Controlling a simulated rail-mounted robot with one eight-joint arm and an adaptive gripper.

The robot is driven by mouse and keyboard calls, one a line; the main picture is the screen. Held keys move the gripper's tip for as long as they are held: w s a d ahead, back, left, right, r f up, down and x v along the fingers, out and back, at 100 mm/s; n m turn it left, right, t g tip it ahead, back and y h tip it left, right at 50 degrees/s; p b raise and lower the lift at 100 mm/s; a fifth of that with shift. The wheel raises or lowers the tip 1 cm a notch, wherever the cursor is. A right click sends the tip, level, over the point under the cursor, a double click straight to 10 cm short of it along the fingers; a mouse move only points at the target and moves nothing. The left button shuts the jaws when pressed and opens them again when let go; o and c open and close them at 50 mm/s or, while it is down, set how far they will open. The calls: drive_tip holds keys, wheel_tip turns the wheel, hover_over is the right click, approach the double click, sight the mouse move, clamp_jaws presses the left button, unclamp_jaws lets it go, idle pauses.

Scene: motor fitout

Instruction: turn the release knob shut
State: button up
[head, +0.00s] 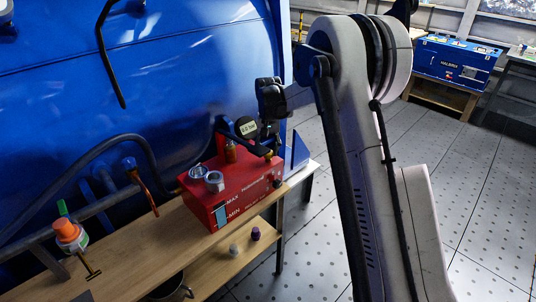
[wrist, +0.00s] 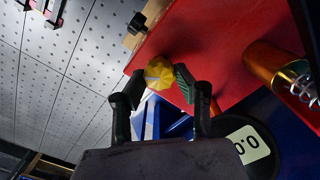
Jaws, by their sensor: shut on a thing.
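The release knob (wrist: 158,74) is a yellow, lobed knob at the edge of the red pump unit (wrist: 215,35). In the wrist view it sits between the two black fingers of my gripper (wrist: 156,86), which is shut on it. In the head view the red pump unit (head: 238,196) stands on a wooden bench, and my gripper (head: 267,148) reaches down to its far right corner. The knob is small and partly hidden by the fingers there. Its turned position cannot be told.
A round gauge (head: 246,128) reading about 0.0 stands close beside my gripper, near a brass fitting (head: 231,151). A large blue tank (head: 150,75) rises behind. An orange-capped bottle (head: 68,232) stands left.

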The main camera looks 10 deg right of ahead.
drive_tip(key=m+b, duration=0.1)
drive_tip(key=m, duration=0.2)
drive_tip(key=shift+m, duration=0.3)
drive_tip(key=shift+d+m+b, duration=0.1)
drive_tip(key=shift+m+b, duration=0.6)
drive_tip(key=shift+m, duration=1)
drive_tip(key=o, duration=1.1)
wheel_tip(320, 180, up, 12)
drive_tip(key=shift+r, duration=0.1)
